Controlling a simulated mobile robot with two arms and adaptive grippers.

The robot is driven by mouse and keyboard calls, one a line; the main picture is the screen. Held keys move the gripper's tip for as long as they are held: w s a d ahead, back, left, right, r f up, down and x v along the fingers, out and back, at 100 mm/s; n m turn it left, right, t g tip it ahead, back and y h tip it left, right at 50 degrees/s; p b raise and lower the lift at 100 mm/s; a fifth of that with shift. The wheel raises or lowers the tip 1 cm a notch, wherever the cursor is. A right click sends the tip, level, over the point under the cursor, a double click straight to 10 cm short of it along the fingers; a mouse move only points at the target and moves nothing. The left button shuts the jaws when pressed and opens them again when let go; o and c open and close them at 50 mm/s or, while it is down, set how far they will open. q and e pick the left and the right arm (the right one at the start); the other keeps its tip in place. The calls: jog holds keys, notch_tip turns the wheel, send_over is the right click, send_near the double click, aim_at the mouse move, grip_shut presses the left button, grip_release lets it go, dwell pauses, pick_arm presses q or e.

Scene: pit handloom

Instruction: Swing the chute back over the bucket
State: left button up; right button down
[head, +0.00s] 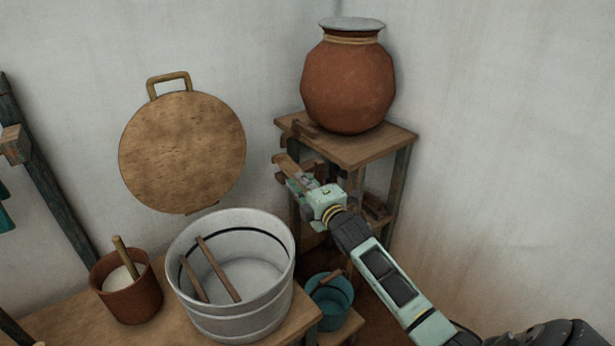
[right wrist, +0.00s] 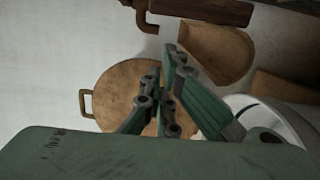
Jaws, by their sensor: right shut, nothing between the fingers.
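The chute (head: 287,163), a brown wooden trough, sits below the pot stand's top and points left. It also shows in the right wrist view (right wrist: 215,52), beyond the fingers. The teal bucket (head: 331,293), with a wooden handle, stands low beside the stand's foot, below and right of the chute's outer end. My right gripper (head: 302,184) is shut and empty, close against the chute in the head view; I cannot tell whether it touches. My left gripper is not in view.
A clay pot (head: 348,88) stands on the wooden stand (head: 352,152). A white tub (head: 232,318) with two sticks and a clay cup (head: 128,300) stand on the bench (head: 75,322). A round wooden board (head: 182,152) hangs on the wall. The right wall is bare.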

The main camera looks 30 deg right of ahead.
aim_at(319, 170)
jog(key=shift+d, duration=1.05)
jog(key=shift+w, duration=0.1)
jog(key=d, duration=0.5)
jog(key=shift+a, duration=0.15)
